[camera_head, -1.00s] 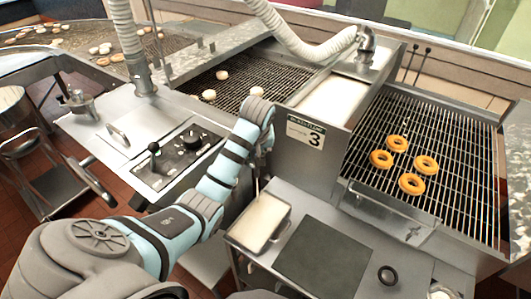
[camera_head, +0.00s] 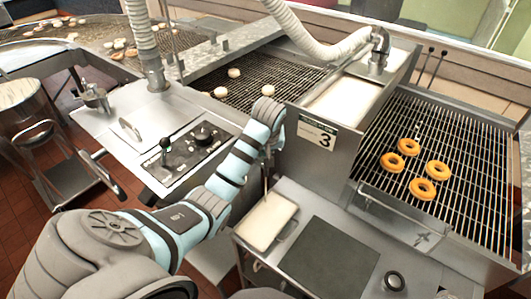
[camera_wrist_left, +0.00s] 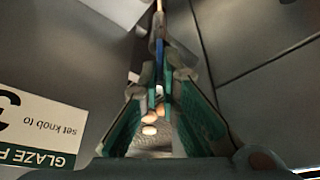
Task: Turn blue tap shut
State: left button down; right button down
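My left arm reaches across the head view to the glaze box (camera_head: 335,150) with the "3" label; its gripper is hidden there behind the wrist. In the left wrist view my left gripper (camera_wrist_left: 160,80) shows its two teal-padded fingers, their tips close together. A narrow blue piece (camera_wrist_left: 159,48), which looks like the blue tap's handle, lies at or just past the tips, in line with the gap. I cannot tell whether the fingers touch it. The tap does not show in the head view. My right gripper is out of view.
The label (camera_head: 317,134) is beside the wrist. A pale tray (camera_head: 266,221) and dark mat (camera_head: 328,258) lie below. A rack with glazed rings (camera_head: 421,188) is at right, a control panel (camera_head: 185,152) at left. A white hose (camera_head: 300,38) hangs above.

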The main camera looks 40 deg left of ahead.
pick_arm(q)
jog(key=m+t+h, duration=0.1)
jog(key=m, duration=0.3)
jog(key=shift+m, duration=0.3)
jog(key=shift+m+h, duration=0.9)
jog(key=shift+m, duration=0.9)
jog(key=c, duration=1.8)
grip_release()
jog(key=shift+d, duration=0.1)
jog(key=shift+r, duration=0.1)
